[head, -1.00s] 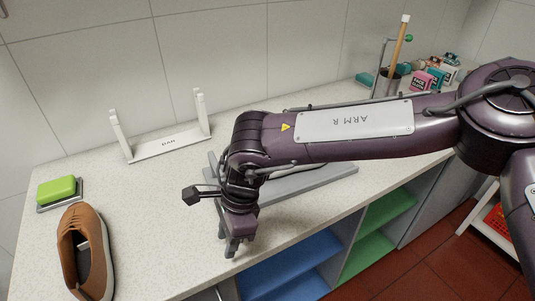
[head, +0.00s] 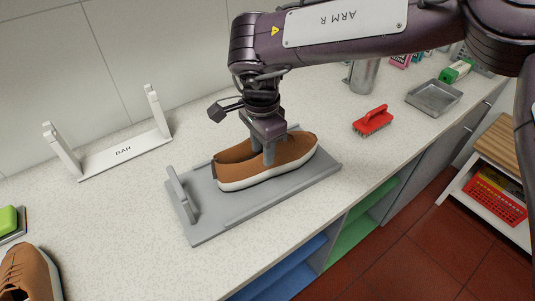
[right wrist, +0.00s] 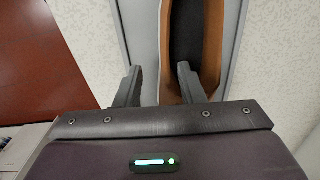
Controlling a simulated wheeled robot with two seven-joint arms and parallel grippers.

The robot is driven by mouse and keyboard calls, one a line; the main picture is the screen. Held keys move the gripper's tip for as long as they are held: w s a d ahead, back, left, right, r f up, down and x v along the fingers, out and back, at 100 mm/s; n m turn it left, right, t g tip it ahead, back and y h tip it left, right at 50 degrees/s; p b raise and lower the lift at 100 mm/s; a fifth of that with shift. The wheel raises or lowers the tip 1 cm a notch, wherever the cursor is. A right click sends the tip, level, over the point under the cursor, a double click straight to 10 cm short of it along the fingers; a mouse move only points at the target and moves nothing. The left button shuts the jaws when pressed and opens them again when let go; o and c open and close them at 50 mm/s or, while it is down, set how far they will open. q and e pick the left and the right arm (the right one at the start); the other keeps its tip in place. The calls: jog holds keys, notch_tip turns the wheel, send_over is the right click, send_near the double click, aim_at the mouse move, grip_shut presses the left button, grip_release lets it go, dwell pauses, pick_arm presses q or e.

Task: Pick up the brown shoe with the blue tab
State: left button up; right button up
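A brown shoe (head: 290,160) with a white sole lies on the grey washboard (head: 215,222). A small dark tab shows at its heel; I cannot make out its colour. A second brown laced shoe (head: 30,272) stands at the lower left, cut by the frame edge; no tab shows on it. My right gripper (head: 262,150) points down at the washboard shoe's opening. In the right wrist view its fingers (right wrist: 158,82) are apart, one outside the shoe's side wall (right wrist: 165,45) and one over the dark opening. My left gripper is out of view.
A white rack (head: 122,152) stands by the wall. A green sponge (head: 8,220) lies at far left. A red brush (head: 373,121), a metal tray (head: 434,98) and a metal cup (head: 364,76) are to the right. Counter between rack and washboard is clear.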

aim_at(264, 171)
jog(key=f, duration=0.2)
jog(key=w+f+p, duration=0.1)
jog(key=f, duration=0.1)
jog(key=shift+d, duration=0.2)
jog(key=shift+f, duration=0.3)
jog(key=shift+s, duration=0.15)
grip_shut()
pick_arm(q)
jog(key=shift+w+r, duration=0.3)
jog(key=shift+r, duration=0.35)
